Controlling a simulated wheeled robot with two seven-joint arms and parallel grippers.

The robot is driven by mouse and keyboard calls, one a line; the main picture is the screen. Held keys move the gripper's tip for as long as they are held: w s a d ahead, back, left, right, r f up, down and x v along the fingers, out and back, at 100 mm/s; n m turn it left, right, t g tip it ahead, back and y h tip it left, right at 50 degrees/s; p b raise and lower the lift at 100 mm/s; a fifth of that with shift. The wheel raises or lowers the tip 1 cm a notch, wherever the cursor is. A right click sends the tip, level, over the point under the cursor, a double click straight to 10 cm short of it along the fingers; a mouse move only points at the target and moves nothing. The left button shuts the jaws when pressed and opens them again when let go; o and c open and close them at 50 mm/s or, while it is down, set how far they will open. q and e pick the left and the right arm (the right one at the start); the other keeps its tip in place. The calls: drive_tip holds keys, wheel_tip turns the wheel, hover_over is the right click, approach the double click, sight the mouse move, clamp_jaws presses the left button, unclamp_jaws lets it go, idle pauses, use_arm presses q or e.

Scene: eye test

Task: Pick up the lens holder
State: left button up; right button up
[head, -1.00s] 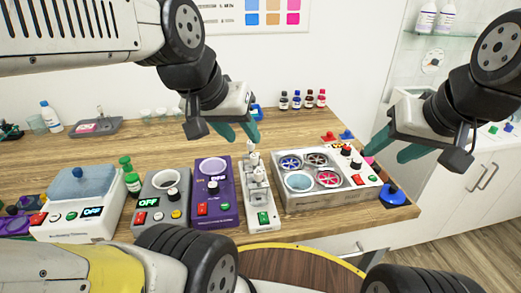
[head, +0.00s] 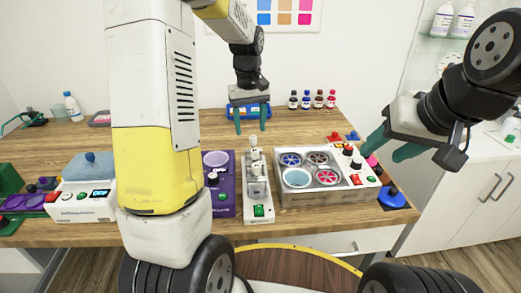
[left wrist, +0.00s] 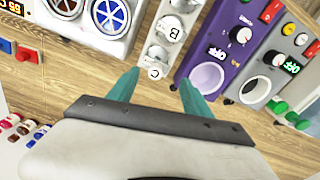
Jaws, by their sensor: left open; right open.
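Nothing is clearly marked as the lens holder. A narrow white stand (head: 258,190) with small white pieces on top is in the middle of the table. In the left wrist view two of its pieces, lettered B (left wrist: 173,30) and C (left wrist: 155,62), lie beyond the fingertips. My left gripper (head: 250,130) is open and empty, fingers down, behind the stand and in front of a blue item (head: 228,111). It also shows open in the left wrist view (left wrist: 160,80). My right gripper (head: 388,148) is open and empty at the table's right side.
A purple device (head: 226,203) stands left of the white stand; a grey-white box with round wheels (head: 330,190) stands right of it. Several small bottles (head: 312,100) are at the back. My left arm hides part of the left side. Bare wood lies behind the devices.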

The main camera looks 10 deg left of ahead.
use_arm(q)
drive_tip(key=shift+w+a+f, duration=0.1)
drive_tip(key=shift+w+f, duration=0.2)
drive_tip(key=shift+f, duration=0.55)
drive_tip(key=f, duration=0.5)
drive_tip(key=d+f, duration=0.1)
drive_tip(key=f, duration=0.1)
drive_tip(key=shift+w+f, duration=0.1)
drive_tip(key=shift+f, duration=0.05)
drive_tip(key=c, duration=1)
